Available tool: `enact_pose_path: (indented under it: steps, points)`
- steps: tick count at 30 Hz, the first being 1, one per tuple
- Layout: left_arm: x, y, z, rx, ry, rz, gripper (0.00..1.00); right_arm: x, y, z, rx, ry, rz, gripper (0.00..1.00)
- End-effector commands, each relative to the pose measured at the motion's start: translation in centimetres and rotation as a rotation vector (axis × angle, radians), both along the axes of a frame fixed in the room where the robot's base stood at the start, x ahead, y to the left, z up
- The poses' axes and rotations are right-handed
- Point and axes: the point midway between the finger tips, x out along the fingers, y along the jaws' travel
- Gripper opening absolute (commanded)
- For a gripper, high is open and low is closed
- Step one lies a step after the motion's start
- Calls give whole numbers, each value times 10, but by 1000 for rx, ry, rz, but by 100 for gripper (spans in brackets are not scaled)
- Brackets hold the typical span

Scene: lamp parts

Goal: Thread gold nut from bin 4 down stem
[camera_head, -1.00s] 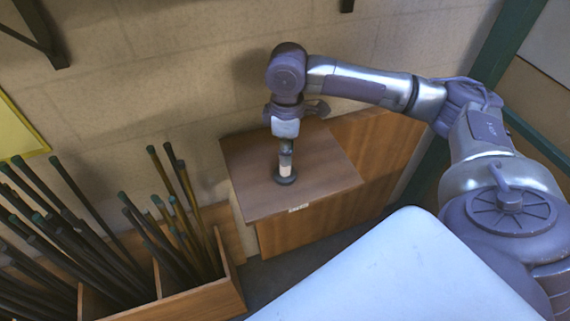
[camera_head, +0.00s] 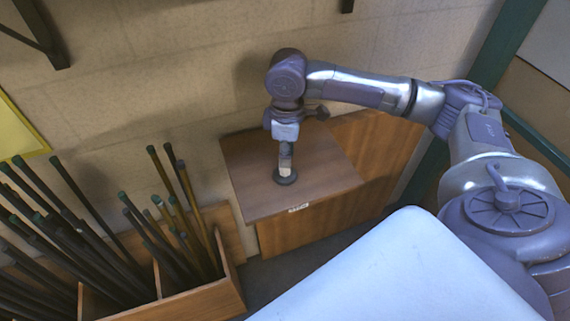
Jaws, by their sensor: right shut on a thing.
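My right gripper (camera_head: 285,160) points down over a small wooden cabinet top (camera_head: 255,205). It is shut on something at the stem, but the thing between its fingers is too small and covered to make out. A dark round base (camera_head: 285,178) stands on the cabinet top right below the fingertips. The stem above it is mostly hidden by the gripper. I cannot make out the gold nut or bin 4. My left gripper is not in view.
A wooden rack (camera_head: 200,300) with several dark rods (camera_head: 60,235) stands at the left, some rods rising close to the cabinet. A white surface (camera_head: 400,275) fills the lower front. A wall is behind the cabinet. The cabinet top around the base is clear.

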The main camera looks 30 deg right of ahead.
Motion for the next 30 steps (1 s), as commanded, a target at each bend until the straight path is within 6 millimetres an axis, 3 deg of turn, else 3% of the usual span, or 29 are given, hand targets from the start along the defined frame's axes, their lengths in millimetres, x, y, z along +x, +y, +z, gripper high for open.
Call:
enact_pose_path:
  steps: [30]
  points:
    - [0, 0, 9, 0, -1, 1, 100, -4, 2, -6, 1, 14, 4, 0]
